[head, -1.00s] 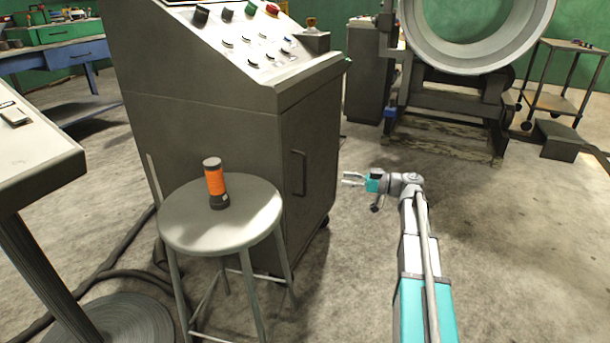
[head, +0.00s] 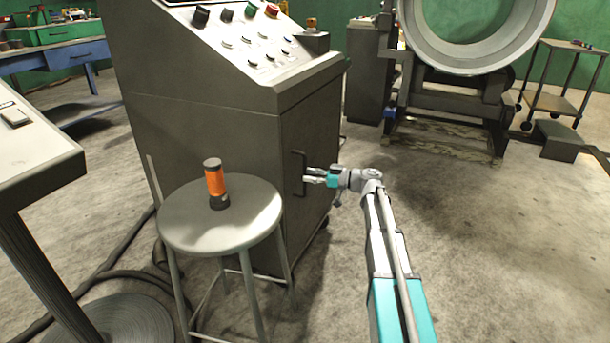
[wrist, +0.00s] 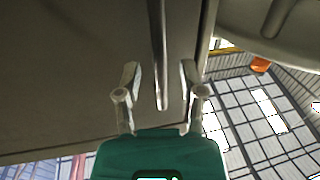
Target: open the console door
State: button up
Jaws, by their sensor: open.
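The grey console (head: 200,130) stands left of centre in the head view. Its door (head: 318,135) is on the right side face and looks shut. A dark upright bar handle (head: 298,174) is on the door. My gripper (head: 306,175) is at the handle, pointing left toward the door. In the wrist view the handle (wrist: 160,60) runs between the two open fingers of my gripper (wrist: 160,80), with a gap on each side. I cannot tell whether either finger touches it.
A round stool (head: 190,232) with an orange and black cylinder (head: 215,184) on it stands close in front of the console. A large ring-shaped machine (head: 470,35) is at the back. The floor (head: 500,240) right of my arm is clear.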

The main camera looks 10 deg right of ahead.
jog(key=shift+x, duration=1)
grip_shut()
